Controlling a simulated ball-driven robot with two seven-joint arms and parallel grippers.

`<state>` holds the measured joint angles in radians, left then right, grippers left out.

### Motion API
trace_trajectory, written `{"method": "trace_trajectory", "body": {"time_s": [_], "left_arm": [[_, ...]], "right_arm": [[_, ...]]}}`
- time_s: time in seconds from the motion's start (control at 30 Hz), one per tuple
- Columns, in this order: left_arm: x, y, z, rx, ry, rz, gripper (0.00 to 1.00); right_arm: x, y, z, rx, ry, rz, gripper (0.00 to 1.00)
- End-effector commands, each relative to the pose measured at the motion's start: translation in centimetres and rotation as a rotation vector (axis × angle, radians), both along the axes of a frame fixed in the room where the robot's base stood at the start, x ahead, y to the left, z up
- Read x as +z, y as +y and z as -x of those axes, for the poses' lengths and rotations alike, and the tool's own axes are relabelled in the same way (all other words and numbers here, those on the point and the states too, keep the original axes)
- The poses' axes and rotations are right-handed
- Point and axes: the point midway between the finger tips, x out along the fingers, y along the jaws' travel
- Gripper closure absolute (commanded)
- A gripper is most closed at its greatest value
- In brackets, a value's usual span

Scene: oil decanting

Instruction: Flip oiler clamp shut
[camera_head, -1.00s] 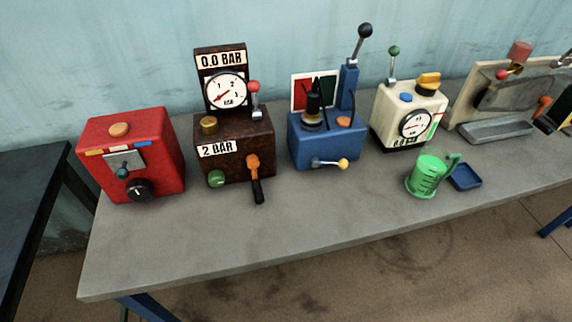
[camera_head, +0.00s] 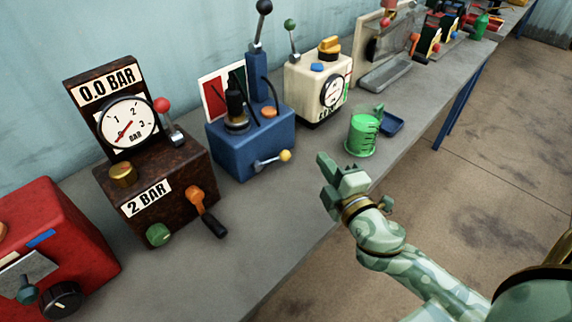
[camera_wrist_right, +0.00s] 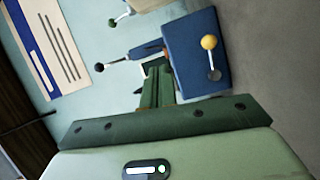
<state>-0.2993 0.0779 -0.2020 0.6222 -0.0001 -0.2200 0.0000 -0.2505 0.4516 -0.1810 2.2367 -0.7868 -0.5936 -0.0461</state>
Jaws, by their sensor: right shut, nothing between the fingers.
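A blue box (camera_head: 255,147) stands on the bench with a black oiler-like fitting (camera_head: 236,108) on top. A tall blue post (camera_head: 262,75) behind it carries a lever with a black ball. A short crank with a yellow knob (camera_head: 285,156) is on its front. I cannot tell which part is the clamp. My right gripper (camera_head: 331,171) is shut and empty, over the bench's front edge, right of the box and apart from it. In the right wrist view, the gripper (camera_wrist_right: 157,85) points toward the blue box (camera_wrist_right: 195,55), with its yellow knob (camera_wrist_right: 209,43) visible. My left gripper is not in view.
A cream gauge box (camera_head: 310,88), a green measuring jug (camera_head: 362,133) and a blue tray (camera_head: 391,124) are to the right. A brown gauge box (camera_head: 157,180) and red box (camera_head: 50,245) are left. Bare bench (camera_head: 270,215) lies in front.

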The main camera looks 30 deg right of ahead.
Motion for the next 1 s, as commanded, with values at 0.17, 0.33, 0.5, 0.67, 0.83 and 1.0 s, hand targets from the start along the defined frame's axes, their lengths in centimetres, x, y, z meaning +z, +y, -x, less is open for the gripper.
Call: {"method": "trace_trajectory", "body": {"time_s": [0.17,0.33,0.5,0.67,0.83,1.0], "left_arm": [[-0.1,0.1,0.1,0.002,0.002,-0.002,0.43],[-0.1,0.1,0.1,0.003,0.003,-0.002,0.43],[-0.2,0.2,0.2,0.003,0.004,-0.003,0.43],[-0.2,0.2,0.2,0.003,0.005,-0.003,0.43],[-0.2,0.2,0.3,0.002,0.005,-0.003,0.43],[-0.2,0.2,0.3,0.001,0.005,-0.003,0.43]], "right_arm": [[3.9,4.2,-3.0,0.345,-0.196,0.318,1.0],[2.8,6.7,-4.2,0.735,-0.212,0.749,1.0],[-1.0,3.3,-5.1,0.986,-0.013,1.114,1.0],[-2.8,-1.4,-5.6,1.074,0.196,1.299,1.0],[-3.3,-3.8,-5.7,1.095,0.297,1.363,1.0],[-3.3,-3.9,-5.7,1.097,0.305,1.366,1.0]]}}
